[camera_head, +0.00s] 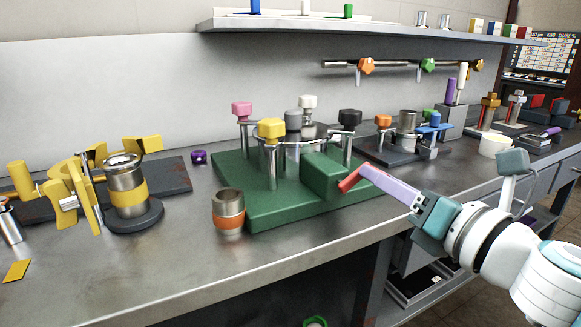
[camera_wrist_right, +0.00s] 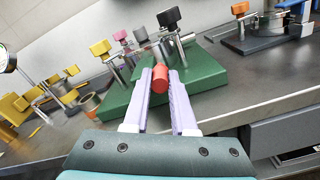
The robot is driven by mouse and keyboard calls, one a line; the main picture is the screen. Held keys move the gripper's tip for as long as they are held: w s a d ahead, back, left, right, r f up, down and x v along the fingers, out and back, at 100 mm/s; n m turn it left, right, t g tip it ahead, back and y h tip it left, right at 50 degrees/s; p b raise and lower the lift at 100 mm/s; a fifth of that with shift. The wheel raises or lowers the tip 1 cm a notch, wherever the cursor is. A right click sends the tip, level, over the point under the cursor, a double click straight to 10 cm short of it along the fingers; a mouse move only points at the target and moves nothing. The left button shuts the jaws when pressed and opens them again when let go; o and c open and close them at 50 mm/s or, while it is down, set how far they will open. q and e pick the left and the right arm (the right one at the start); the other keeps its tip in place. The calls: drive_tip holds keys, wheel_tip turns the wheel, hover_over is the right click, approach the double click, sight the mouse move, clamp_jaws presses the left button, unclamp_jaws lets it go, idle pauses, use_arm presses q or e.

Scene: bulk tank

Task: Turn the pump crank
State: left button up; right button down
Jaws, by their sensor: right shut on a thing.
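The pump crank (camera_head: 349,181) is red and sits on the front right side of a green pump block (camera_head: 322,176), on a green base plate (camera_head: 262,213). My right gripper (camera_head: 362,178) reaches in from the right with its lavender fingers at the crank. In the right wrist view the red crank handle (camera_wrist_right: 158,74) stands between the two fingertips (camera_wrist_right: 161,84), and the gripper is shut on it. The fingers hide part of the crank in the head view. My left gripper is not in view.
A round metal tank with several coloured knobs (camera_head: 271,129) rises on the green plate. An orange-banded cup (camera_head: 228,212) stands at the plate's front left corner. A yellow-banded canister (camera_head: 127,188) is further left. The bench front (camera_head: 190,290) is clear.

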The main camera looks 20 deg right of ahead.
drive_tip(key=m, duration=0.1)
drive_tip(key=f+m, duration=0.1)
drive_tip(key=m, duration=0.1)
drive_tip(key=m+p, duration=0.1)
drive_tip(key=shift+d+f+m, duration=0.25)
drive_tip(key=shift+m, duration=0.05)
drive_tip(key=m, duration=0.1)
drive_tip(key=f+m, duration=0.1)
drive_tip(key=m, duration=0.1)
drive_tip(key=shift+f+m+p, duration=0.15)
drive_tip(key=shift+m+p, duration=0.15)
drive_tip(key=shift+p, duration=0.1)
drive_tip(key=c, duration=0.7)
unclamp_jaws()
drive_tip(key=shift+a, duration=0.1)
drive_tip(key=shift+c, duration=0.2)
